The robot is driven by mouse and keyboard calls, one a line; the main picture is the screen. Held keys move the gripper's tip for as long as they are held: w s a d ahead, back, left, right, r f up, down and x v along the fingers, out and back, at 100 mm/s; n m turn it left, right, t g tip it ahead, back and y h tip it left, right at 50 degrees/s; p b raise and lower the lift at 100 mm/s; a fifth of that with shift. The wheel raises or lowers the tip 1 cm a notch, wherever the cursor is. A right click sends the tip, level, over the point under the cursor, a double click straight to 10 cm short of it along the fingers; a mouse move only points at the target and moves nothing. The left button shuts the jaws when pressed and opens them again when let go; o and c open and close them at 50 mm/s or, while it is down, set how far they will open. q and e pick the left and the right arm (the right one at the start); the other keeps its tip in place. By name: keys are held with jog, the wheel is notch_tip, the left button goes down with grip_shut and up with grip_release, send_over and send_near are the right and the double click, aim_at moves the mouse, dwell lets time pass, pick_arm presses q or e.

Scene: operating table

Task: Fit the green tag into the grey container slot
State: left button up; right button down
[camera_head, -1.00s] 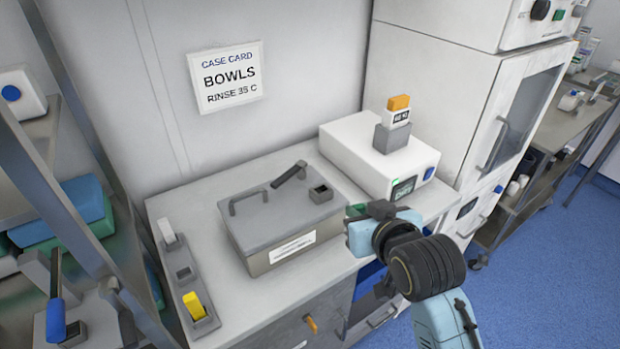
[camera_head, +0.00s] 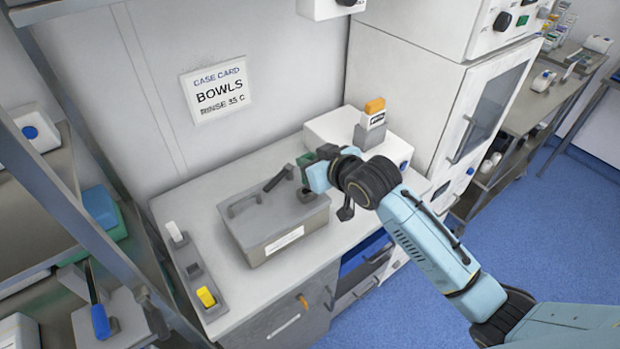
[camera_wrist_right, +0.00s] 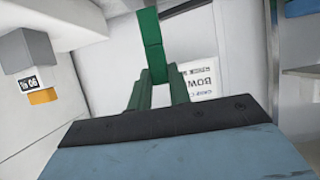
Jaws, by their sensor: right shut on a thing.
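The grey container (camera_head: 285,222) is a lidded box on the counter. My right gripper (camera_head: 309,163) is just above and behind this block. In the right wrist view the gripper (camera_wrist_right: 158,88) is shut on the green tag (camera_wrist_right: 152,40), which sticks out beyond the fingers. The tag's green also shows at the gripper's tip in the head view (camera_head: 305,160). The tag is apart from the slot, as far as I can tell. My left gripper is out of view.
A grey rack (camera_head: 195,280) at the left holds a white tag (camera_head: 174,232) and a yellow tag (camera_head: 206,297), with an empty middle slot. A white machine (camera_head: 335,127) with an orange-topped tag (camera_head: 374,107) stands behind my right arm. Bare counter (camera_head: 270,292) lies in front.

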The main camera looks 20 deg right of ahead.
send_over(311, 194)
jog(key=shift+f, duration=2.5)
jog(key=shift+f, duration=0.1)
jog(key=c, duration=1.3)
grip_release()
jog(key=v, duration=1.2)
